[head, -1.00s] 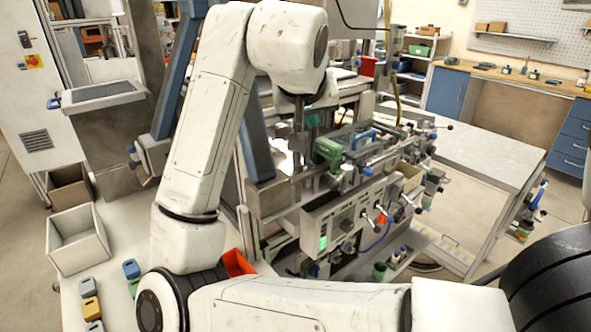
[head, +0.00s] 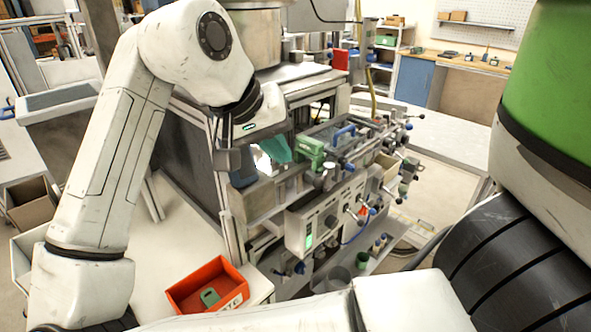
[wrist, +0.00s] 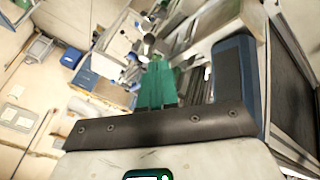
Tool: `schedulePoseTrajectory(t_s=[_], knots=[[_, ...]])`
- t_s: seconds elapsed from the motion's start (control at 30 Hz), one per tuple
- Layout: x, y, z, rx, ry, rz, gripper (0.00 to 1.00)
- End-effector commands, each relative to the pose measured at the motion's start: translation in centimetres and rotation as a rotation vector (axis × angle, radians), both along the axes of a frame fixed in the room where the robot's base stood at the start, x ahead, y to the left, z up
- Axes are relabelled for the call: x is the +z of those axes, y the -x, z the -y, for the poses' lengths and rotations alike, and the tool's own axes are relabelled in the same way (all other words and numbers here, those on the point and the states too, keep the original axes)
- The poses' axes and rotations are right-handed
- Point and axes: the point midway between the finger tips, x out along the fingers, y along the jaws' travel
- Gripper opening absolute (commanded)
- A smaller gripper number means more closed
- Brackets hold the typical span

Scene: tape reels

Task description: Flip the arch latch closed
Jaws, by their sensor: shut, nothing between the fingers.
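The machine (head: 318,225) with several levers and valves stands in the middle of the head view. A blue arch-shaped handle (head: 344,133) stands up on its top, behind a green block (head: 310,147). It may be the arch latch; I cannot tell its open or closed state for sure. My gripper (head: 281,150) has teal fingers and is left of the green block, apart from the blue handle. In the wrist view the teal fingers (wrist: 157,80) lie together, empty, pointing towards blurred machine parts. The latch is not clear in the wrist view.
An orange bin (head: 207,288) with a green piece in it sits on the white table at lower left. Knobbed levers (head: 362,207) jut from the machine's front. A metal table (head: 440,135) lies behind at right. A dark panel and frame stand left of the gripper.

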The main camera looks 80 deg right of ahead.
Motion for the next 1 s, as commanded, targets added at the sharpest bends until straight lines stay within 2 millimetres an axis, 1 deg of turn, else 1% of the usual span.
schedulePoseTrajectory(t_s=[0.17, 0.4, 0.6, 0.77, 1.0], knots=[[-1.6, 0.6, 0.9, -0.002, 0.000, -0.003, 0.00], [-5.1, 1.8, 2.9, -0.001, 0.000, -0.002, 0.00], [-7.3, 2.5, 4.2, -0.001, -0.001, -0.001, 0.00], [-8.1, 2.8, 4.6, -0.001, -0.001, -0.001, 0.00], [-8.2, 2.8, 4.7, 0.000, 0.000, 0.000, 0.00]])
